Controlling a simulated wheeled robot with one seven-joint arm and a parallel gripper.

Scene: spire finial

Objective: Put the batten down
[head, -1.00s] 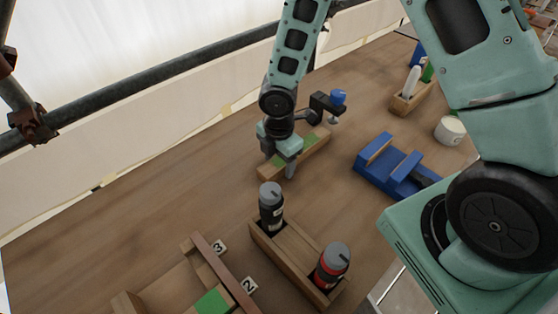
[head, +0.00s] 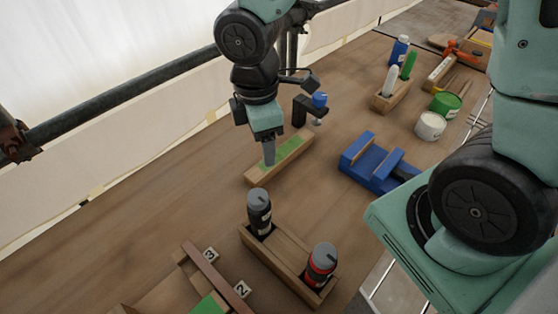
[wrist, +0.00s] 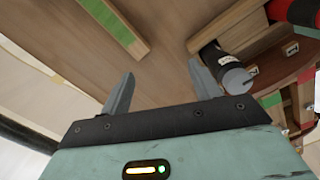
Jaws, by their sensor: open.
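The batten (head: 294,151), a wooden strip with a green patch on top, lies flat on the wooden table in the head view. Its green stripe and wooden edge also show at the top left of the wrist view (wrist: 108,22). My gripper (head: 269,157) overlaps the batten's near part in the head view. In the wrist view my gripper (wrist: 162,75) is open, with bare table between its fingers and the batten off to the left, apart from them.
A wooden holder (head: 284,264) with a black bottle (head: 259,212) and a red bottle (head: 320,265) stands close by. A blue cradle (head: 375,165) is to the right. A numbered wooden fixture (head: 217,277) with a green patch is at the front. The table's left side is clear.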

